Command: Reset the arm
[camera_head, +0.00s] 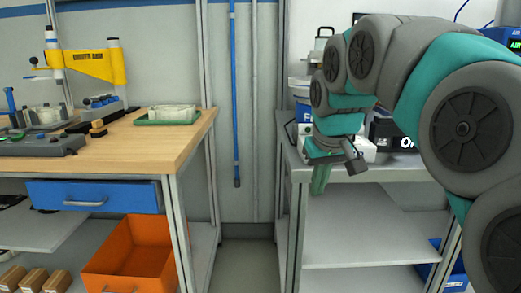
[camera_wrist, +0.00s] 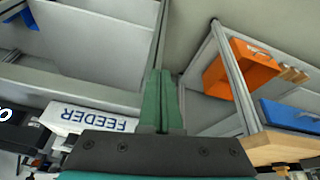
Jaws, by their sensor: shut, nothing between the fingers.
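My grey and teal arm (camera_head: 468,128) reaches in from the right in the head view and curves over the grey bench on the right. My gripper (camera_head: 320,186) points down at the front left corner of that bench, over or just in front of its edge. In the wrist view the two green fingers of my gripper (camera_wrist: 160,84) lie together, with nothing between them.
The grey bench (camera_head: 398,176) carries a dark box (camera_head: 392,134) and white containers, partly hidden by my arm. A wooden workbench (camera_head: 150,138) stands left, with a green tray (camera_head: 170,117), a blue drawer (camera_head: 95,197) and an orange bin (camera_head: 132,258). A gap separates the benches.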

